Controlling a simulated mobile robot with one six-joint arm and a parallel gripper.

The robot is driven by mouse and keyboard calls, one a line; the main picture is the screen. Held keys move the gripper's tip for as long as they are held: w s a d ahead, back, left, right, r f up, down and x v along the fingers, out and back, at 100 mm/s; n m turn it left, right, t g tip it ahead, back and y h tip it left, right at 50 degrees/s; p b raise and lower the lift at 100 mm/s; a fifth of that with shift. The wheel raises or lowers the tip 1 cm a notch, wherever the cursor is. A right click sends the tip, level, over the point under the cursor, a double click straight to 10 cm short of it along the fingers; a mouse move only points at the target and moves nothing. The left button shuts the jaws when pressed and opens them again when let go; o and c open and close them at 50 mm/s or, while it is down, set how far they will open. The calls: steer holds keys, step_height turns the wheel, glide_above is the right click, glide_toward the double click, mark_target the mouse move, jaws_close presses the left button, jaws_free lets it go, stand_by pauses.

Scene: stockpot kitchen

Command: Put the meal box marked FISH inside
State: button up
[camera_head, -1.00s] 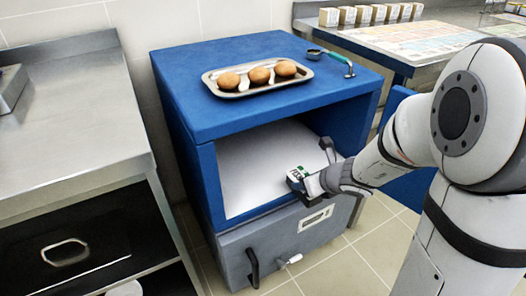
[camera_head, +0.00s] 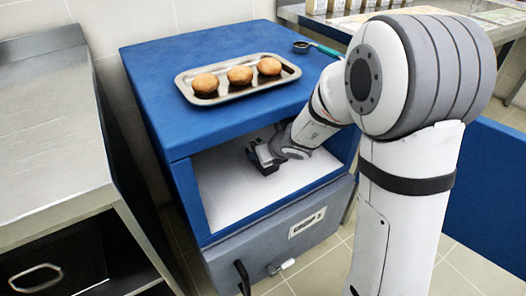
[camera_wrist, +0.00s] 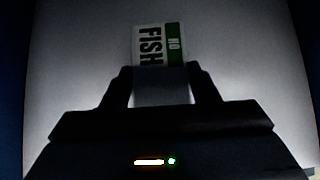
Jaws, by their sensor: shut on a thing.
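The meal box marked FISH (camera_wrist: 160,45) is between the two fingers of my gripper (camera_wrist: 161,80) in the wrist view, its label turned sideways with a green band. My gripper is shut on it. In the head view my gripper (camera_head: 264,160) is inside the open compartment of the blue cabinet (camera_head: 160,124), above or near its white floor (camera_head: 225,190). The box is mostly hidden by my gripper there, and I cannot tell whether it touches the floor.
A metal tray (camera_head: 218,97) with three brown round items stands on the cabinet top, with a green-handled scoop (camera_head: 303,47) behind it. A grey drawer front (camera_head: 260,255) is below the opening. The steel counter (camera_head: 40,130) is at left. A blue door panel (camera_head: 490,195) stands at right.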

steer(key=shift+s+d+f, duration=0.15)
steer(key=shift+d+f, duration=0.15)
steer(key=shift+f, duration=0.25)
steer(key=shift+s+a+r, duration=0.1)
steer(key=shift+a, duration=0.25)
steer(key=shift+f, duration=0.2)
steer(key=o, duration=1.3)
steer(key=shift+c, duration=0.2)
steer(key=shift+r, duration=0.15)
